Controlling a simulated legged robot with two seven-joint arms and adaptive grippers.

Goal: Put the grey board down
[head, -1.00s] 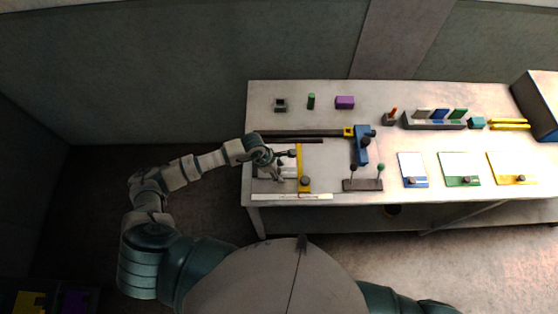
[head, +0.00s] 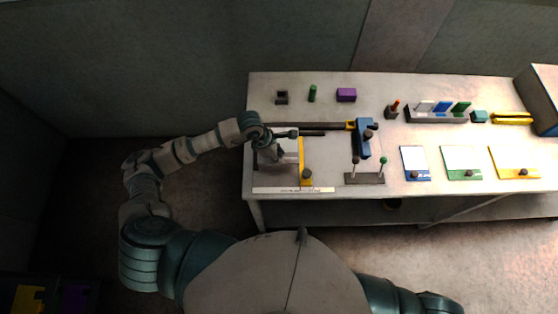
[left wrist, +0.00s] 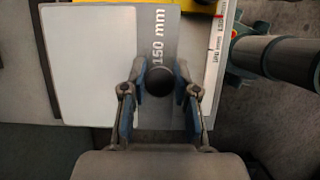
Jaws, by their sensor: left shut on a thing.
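My left gripper (left wrist: 158,72) is shut on the round black knob (left wrist: 158,82) of the grey board (left wrist: 160,20). The board is marked "150 mm" and has a large white panel (left wrist: 90,60) beside the grey strip. In the head view my left gripper (head: 279,149) is over the left end of the table, left of a yellow bar (head: 301,154). There the gripper and arm hide much of the board, and I cannot tell whether it touches the table. My right gripper is not in view.
A white ruler (head: 292,190) lies along the table's front edge. A dark rail (head: 320,126) runs behind the gripper to a blue clamp (head: 363,140). A stand with two ball-topped posts (head: 365,179) is to the right. Blue, green and yellow boards (head: 516,163) lie farther right.

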